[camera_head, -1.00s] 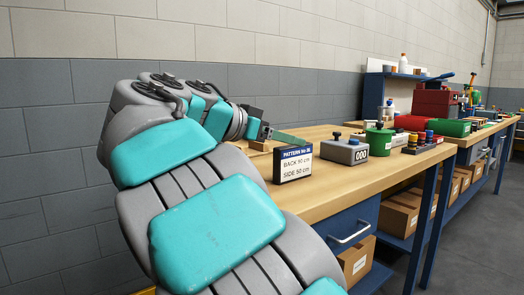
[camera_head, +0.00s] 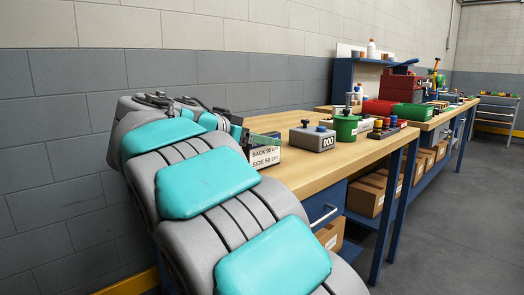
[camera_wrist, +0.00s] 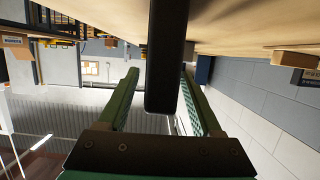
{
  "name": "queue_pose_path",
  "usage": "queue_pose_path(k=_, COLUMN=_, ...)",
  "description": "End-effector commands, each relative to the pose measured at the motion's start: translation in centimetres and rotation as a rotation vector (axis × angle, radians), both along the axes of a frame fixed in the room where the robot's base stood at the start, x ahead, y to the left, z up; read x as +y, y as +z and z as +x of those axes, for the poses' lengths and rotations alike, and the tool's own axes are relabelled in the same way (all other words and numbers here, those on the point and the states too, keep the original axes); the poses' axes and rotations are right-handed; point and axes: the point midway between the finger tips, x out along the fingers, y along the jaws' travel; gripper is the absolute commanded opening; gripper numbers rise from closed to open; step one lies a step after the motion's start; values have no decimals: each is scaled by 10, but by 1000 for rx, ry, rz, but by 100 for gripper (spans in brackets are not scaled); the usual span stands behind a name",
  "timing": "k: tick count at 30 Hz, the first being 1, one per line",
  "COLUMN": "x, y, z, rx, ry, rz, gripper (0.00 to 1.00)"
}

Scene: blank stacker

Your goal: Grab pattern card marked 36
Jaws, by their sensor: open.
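The pattern card (camera_head: 265,158) stands upright on the wooden bench near its left end. Its white face reads "BACK 90 cm" and "SIDE 50 cm"; the dark header with the pattern number is hidden behind my gripper. My gripper (camera_head: 258,138) is at the top of the card. In the wrist view, my gripper (camera_wrist: 160,73) is open, with one green finger on each side of the card (camera_wrist: 167,60), which shows as a dark upright slab. The fingers are not closed on it; whether one touches it I cannot tell.
Right of the card on the bench (camera_head: 285,122) stand a grey counter box (camera_head: 312,139) showing 000, a green pot (camera_head: 345,128) and a rack of coloured pegs (camera_head: 385,128). A wall (camera_head: 60,130) runs behind. Cardboard boxes (camera_head: 366,196) sit on the lower shelf.

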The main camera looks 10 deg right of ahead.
Motion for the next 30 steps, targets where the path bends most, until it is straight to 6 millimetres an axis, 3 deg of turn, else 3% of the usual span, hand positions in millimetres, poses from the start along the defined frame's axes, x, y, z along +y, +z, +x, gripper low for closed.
queue_pose_path(k=5, x=0, y=0, z=0, rx=0, ry=0, rz=0, gripper=66)
queue_pose_path(k=23, x=0, y=0, z=0, rx=0, ry=0, rz=0, gripper=0)
queue_pose_path(k=30, x=0, y=0, z=0, rx=0, ry=-1, rz=0, gripper=0)
